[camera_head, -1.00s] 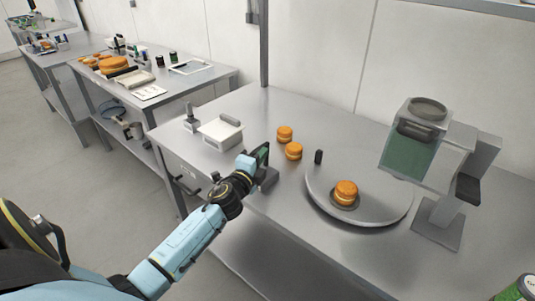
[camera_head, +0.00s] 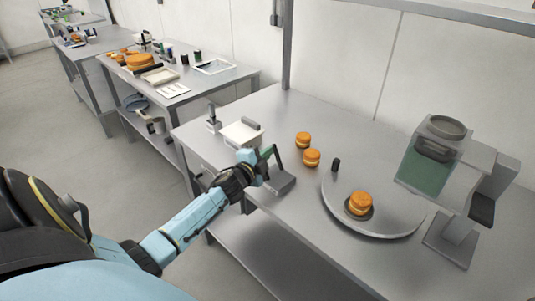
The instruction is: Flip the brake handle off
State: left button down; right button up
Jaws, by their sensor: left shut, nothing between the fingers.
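The brake handle (camera_head: 277,161) is a dark lever on a grey base (camera_head: 279,186) at the front edge of the steel table. It stands steeply, leaning a little. A small green part shows beside its top. My left gripper (camera_head: 262,166) is at the left side of the lever, shut with nothing held. Its fingertips are small and partly hidden, so I cannot tell whether they touch the lever. A round turntable (camera_head: 395,226) to the right carries an orange filled round (camera_head: 360,203) on a dark disc. My right gripper is not in view.
Two orange rounds (camera_head: 303,140) stand behind the brake. A grey and green dispenser (camera_head: 430,165) stands at the right by the turntable. A white-topped box (camera_head: 241,133) and a small grey device (camera_head: 213,120) are at the table's left. A second table (camera_head: 230,78) stands farther back.

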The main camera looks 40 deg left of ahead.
pick_arm(q)
jog(key=shift+a, duration=0.1)
dwell(0.3)
jog(key=s+d+r+p, duration=0.1)
jog(key=s+d, duration=0.4)
jog(key=s, duration=0.5)
jog(key=shift+r+p, duration=0.35)
jog(key=shift+r, duration=0.5)
jog(key=shift+s+d, duration=0.1)
